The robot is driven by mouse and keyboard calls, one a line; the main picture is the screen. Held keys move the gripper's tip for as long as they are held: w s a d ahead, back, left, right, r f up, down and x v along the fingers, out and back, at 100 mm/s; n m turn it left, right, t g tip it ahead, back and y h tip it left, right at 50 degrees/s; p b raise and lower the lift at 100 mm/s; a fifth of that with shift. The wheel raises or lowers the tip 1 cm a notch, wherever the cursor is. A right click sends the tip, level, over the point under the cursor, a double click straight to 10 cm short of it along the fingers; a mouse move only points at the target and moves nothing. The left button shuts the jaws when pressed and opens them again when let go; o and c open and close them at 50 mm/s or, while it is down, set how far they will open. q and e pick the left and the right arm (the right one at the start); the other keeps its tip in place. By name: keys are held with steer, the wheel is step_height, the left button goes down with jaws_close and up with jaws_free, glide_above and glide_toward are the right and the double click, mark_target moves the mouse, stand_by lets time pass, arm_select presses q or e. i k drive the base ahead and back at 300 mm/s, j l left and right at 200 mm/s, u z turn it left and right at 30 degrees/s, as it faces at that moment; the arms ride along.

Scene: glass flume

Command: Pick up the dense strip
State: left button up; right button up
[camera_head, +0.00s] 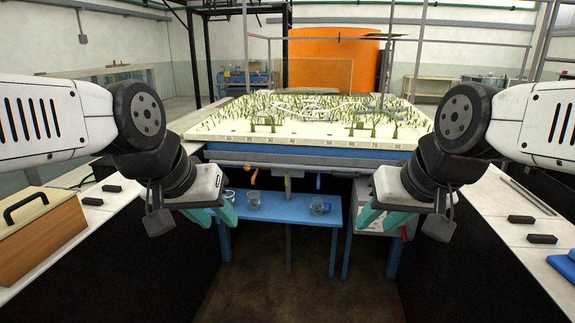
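A pale bed (290,128) planted with many green stems lies ahead in the middle, with a numbered scale along its front edge. I cannot tell which part, if any, is the dense strip. My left gripper (215,217) hangs left of centre, in front of the bed and below its level; its teal fingers are apart, with nothing seen between them. My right gripper (383,221) hangs right of centre at a similar height, also with teal fingers apart and nothing seen between them. Neither gripper touches the bed.
A blue bench (282,205) with glass beakers (254,199) stands below the bed. White counters flank me; the left bears a wooden box (45,225) and dark blocks (92,201), the right more dark blocks (541,239), metal rods (528,196) and a blue item (563,267).

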mark_target(268, 121)
steer(key=i+j+u, duration=0.15)
steer(key=i+u, duration=0.15)
steer(key=i, duration=0.4)
steer(key=i+u, duration=0.3)
steer(key=i, duration=0.45)
steer(key=i+l+u, duration=0.3)
steer(key=i, duration=0.4)
steer(key=i+j+z, duration=0.15)
steer(key=i, duration=0.15)
steer(key=i+j+z, duration=0.1)
steer(key=i, duration=0.2)
